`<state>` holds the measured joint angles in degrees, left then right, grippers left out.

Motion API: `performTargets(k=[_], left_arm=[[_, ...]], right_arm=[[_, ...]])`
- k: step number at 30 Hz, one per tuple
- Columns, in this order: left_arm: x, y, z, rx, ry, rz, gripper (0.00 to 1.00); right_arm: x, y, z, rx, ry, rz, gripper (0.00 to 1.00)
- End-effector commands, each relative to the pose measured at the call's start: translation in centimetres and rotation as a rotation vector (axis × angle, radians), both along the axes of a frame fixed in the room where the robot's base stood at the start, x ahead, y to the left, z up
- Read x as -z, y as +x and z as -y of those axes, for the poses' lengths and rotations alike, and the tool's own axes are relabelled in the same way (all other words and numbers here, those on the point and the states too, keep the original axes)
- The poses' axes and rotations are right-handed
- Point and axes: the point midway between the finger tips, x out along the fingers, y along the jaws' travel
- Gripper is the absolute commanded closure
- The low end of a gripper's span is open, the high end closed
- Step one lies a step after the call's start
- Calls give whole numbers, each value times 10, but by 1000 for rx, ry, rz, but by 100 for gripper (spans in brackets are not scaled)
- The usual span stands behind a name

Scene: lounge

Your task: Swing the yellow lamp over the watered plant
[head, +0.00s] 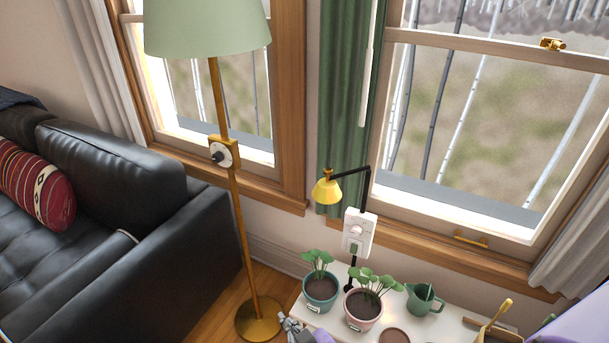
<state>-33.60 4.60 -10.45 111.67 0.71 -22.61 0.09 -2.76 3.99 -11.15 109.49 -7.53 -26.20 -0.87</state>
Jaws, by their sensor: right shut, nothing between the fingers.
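The yellow lamp (326,190) hangs from a black jointed arm on a black post, with a white dial box (358,233) on the post. Its shade points left of the post, high above the plant in the teal pot (320,291). A second plant stands in a pink pot (362,310), to the right of and nearer than the teal one. I cannot tell from the soil which plant is watered. My right gripper (289,323) is shut and empty at the bottom edge, near the table's left front, partly cut off. My left gripper is not in view.
The white table (455,323) also holds a green watering can (422,300), a brown round dish (394,337) and a yellow-handled item (495,314). A floor lamp (232,190) stands left of the table. A black sofa (150,235) fills the left.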

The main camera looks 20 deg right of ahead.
Motion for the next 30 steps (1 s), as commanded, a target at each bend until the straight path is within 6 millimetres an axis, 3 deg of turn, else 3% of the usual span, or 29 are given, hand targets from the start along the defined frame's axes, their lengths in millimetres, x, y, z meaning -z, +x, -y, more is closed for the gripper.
performTargets(k=[1, 3, 9, 12, 15, 18, 21, 27, 30], left_arm=[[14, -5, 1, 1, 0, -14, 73], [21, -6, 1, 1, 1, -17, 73], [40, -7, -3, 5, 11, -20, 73], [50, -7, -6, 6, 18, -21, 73], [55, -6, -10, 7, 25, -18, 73], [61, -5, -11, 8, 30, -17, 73], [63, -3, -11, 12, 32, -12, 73], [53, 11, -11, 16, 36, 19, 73], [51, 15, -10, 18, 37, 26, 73]], right_arm=[[-3, 32, -12, -28, -49, 35, 100], [-18, 71, -23, -59, -137, 81, 100], [-82, 174, -44, -82, -451, 200, 100], [-124, 215, -46, -45, -632, 242, 100], [-171, 243, -41, 21, -812, 265, 100], [-217, 258, -29, 120, -987, 257, 100], [-253, 258, -10, 236, -1156, 204, 100], [-267, 226, 35, 403, -1385, 9, 100], [-268, 215, 47, 439, -1436, -58, 100]])
